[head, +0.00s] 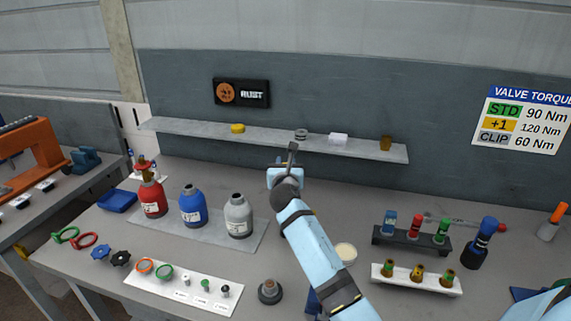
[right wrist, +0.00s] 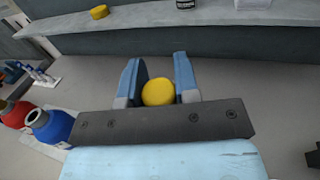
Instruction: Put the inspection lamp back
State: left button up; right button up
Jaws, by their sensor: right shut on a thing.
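My right gripper (head: 284,166) is above the back of the bench, in front of the wall shelf, largely hidden by its own arm in the head view. In the right wrist view its blue fingers (right wrist: 156,72) are closed on a yellow round-ended thing (right wrist: 158,92). This may be the inspection lamp, but only its round yellow end shows there. In the head view a dark grey stick-like part (head: 292,152) rises at the gripper; I cannot tell whether it belongs to the held thing. My left gripper is not in view.
The shelf (head: 365,149) holds a yellow disc (head: 237,128), a dark ring (head: 301,134), a white block (head: 338,138) and an amber jar (head: 385,143). Red (head: 151,198), blue (head: 193,207) and grey (head: 238,216) bottles stand left of my arm. Racks (head: 412,243) stand right.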

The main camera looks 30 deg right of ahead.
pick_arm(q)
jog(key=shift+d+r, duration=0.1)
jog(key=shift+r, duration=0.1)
pick_arm(e)
jog(key=shift+d+f, duration=0.1)
jog(key=shift+f, duration=0.2)
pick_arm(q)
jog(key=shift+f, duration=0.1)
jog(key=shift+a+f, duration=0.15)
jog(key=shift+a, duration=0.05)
pick_arm(e)
jog(key=shift+f, duration=0.1)
